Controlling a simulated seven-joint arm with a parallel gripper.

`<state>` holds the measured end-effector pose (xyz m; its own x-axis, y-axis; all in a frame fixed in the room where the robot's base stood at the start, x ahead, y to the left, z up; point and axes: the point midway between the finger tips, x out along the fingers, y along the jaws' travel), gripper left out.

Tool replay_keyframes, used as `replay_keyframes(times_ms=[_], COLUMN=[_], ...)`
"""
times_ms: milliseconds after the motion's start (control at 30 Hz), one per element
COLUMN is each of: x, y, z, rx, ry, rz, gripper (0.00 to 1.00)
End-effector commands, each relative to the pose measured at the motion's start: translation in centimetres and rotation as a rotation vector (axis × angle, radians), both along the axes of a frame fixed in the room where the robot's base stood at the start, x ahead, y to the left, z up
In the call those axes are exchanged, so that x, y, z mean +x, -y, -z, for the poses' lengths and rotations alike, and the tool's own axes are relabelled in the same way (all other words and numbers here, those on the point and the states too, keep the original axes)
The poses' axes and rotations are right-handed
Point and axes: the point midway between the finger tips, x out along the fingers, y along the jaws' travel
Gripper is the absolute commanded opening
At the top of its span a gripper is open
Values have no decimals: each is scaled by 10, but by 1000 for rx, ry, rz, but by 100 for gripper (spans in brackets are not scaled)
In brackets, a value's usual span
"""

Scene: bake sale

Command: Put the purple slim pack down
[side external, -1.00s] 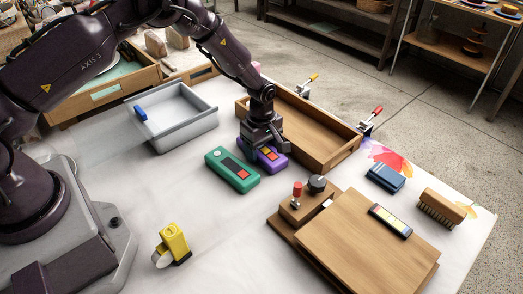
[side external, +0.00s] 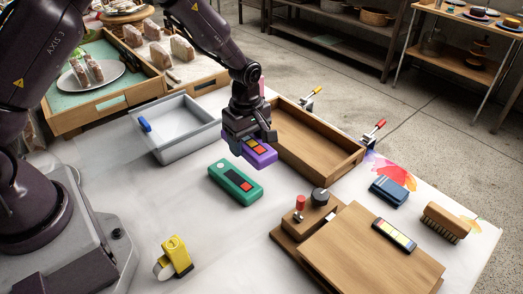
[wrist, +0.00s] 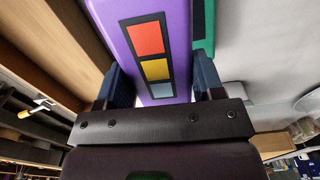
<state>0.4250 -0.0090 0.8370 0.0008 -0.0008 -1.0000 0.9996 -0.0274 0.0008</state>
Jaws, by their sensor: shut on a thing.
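The purple slim pack (side external: 263,156) has a dark panel with red, orange and grey-blue squares. My gripper (side external: 248,138) is shut on it and holds it above the white table, between the green pack and the wooden tray. In the wrist view, the purple pack (wrist: 119,32) sits between the two dark fingers of my gripper (wrist: 163,88). Its far end runs out of that view.
The green pack (side external: 230,181) lies just in front of the held pack. The wooden tray (side external: 330,172) is behind and right, a grey bin (side external: 180,150) to the left. A wooden board (side external: 370,255) and yellow tool (side external: 175,253) stand nearer. White table between them is clear.

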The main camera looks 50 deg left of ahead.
Motion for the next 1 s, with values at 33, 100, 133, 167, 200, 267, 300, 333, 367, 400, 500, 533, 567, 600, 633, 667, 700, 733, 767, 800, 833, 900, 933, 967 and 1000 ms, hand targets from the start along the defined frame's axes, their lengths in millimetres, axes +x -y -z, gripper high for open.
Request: replay_keyframes(times_ms=[33, 100, 133, 167, 200, 267, 300, 333, 367, 400, 500, 533, 567, 600, 633, 667, 700, 733, 767, 800, 833, 900, 933, 967, 1000], x=[-13, -29, -36, -42, -50, -60, -67, -71, -74, -79, -86, -87, -88, -89, -90, -90, -92, -94, -97, -102, -106, -117, -122, -127, -133], y=[0, 0, 0, -1, -1, -1, -1, -1, -1, -1, -6, -10, -15, -24, -33, -43, -59, -72, -86, -105, -118, -146, -157, -166, -177], z=[-8, -14, -17, -20, -23, -28, -30, -32, -34, -36, -39, -39, -40, -41, -41, -42, -43, -44, -45, -47, -48, -50, -51, -52, -53], rx=[0, 1, 1, 0, 0, 0, 0, 0, 0, 0, 0, 0, 1, 1, 2, 3, 4, 5, 5, 6, 6, 8, 8, 9, 9], ry=[1, 1, 1, 2, 1, 2, 2, 1, 1, 1, 1, 1, 2, 4, 5, 7, 10, 11, 12, 13, 13, 13, 13, 13, 12], rz=[0, 1, 2, 2, 1, 1, 0, 0, 1, 1, -12, -23, -38, -64, -91, -122, -167, -202, -229, -260, -275, -293, -295, -291, -283], gripper=[32, 32, 32, 32, 32, 32, 32, 32, 32, 32, 32, 32, 32, 32, 32, 32, 32, 32, 32, 32, 32, 32, 32, 32, 32])
